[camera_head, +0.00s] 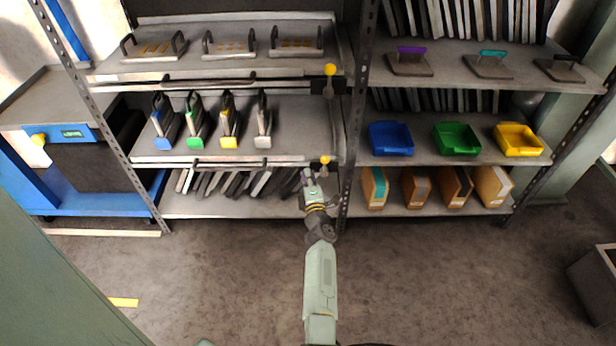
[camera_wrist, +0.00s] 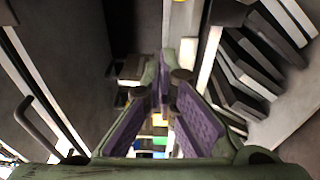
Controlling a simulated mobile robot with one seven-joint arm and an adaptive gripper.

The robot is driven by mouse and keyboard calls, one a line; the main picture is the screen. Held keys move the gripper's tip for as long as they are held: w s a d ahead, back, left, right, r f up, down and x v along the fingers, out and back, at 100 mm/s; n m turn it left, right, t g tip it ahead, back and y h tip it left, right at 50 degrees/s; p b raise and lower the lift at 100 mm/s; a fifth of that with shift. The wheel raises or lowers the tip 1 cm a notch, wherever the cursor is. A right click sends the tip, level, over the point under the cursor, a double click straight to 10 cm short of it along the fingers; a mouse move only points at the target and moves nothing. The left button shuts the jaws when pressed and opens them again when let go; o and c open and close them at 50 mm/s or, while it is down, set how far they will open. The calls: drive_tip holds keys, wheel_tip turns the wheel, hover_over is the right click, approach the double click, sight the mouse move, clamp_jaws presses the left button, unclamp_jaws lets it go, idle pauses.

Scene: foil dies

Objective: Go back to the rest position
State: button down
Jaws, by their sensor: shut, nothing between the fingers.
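My arm reaches out from the bottom middle of the head view, with my gripper (camera_head: 308,176) in front of the central shelf upright, at about the height of the lower shelves. In the wrist view, the purple-padded fingers of my gripper (camera_wrist: 164,82) point away between the shelf parts. The gripper is shut and nothing is held in it. Whether its outer side touches the rack cannot be told.
A shelf rack fills the back. Its left bay holds handled plates (camera_head: 153,47) and upright colour-marked tools (camera_head: 196,122). Its right bay holds a blue bin (camera_head: 390,139), green bin (camera_head: 457,138) and yellow bin (camera_head: 517,139). A blue cart (camera_head: 95,199) stands left.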

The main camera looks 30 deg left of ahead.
drive_tip(key=shift+s+d, duration=0.45)
drive_tip(key=shift+s, duration=0.1)
